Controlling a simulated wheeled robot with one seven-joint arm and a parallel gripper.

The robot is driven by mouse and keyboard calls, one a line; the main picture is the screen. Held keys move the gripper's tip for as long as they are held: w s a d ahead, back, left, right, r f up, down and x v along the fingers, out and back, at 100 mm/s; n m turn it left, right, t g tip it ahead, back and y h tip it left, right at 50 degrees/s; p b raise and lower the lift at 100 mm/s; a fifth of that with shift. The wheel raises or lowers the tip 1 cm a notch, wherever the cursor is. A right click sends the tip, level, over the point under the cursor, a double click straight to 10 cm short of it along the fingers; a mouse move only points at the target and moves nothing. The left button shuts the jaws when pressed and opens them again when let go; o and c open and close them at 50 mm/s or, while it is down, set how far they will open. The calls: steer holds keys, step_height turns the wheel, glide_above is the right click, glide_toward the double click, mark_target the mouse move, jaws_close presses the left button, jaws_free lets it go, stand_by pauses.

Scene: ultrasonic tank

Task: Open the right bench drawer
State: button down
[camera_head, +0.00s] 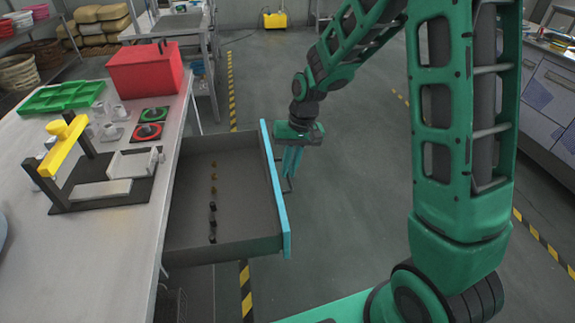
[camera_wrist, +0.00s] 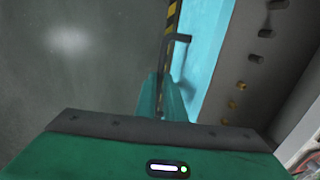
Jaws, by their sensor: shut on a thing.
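The bench drawer (camera_head: 220,225) stands pulled far out from the bench, with its grey inside in view. Its light blue front (camera_head: 276,200) also shows in the wrist view (camera_wrist: 212,55). The dark bar handle (camera_wrist: 177,42) is on the outer side of the front. My gripper (camera_head: 290,172) is beside the outer side of the front, its fingers pointing down and shut on the handle. In the wrist view my gripper's fingers (camera_wrist: 162,95) overlap the near part of the handle, so the exact contact is hidden.
Several small dark and orange pieces (camera_head: 212,205) lie in a row in the drawer. The bench top (camera_head: 110,240) holds a red box (camera_head: 146,70), a green tray (camera_head: 62,97) and a yellow-armed fixture (camera_head: 62,145). The floor (camera_head: 345,220) right of the drawer is clear.

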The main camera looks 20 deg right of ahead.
steer(key=shift+w+d+r, duration=0.1)
steer(key=shift+w+d, duration=0.1)
steer(key=shift+d, duration=0.45)
steer(key=c, duration=2.1)
jaws_free()
steer(key=shift+s, duration=0.1)
steer(key=r, duration=0.3)
steer(key=d+r, duration=0.1)
steer(key=r, duration=0.3)
steer(key=d+r, duration=0.1)
steer(key=r, duration=0.2)
steer(key=shift+r, duration=0.25)
steer(key=shift+s, duration=0.1)
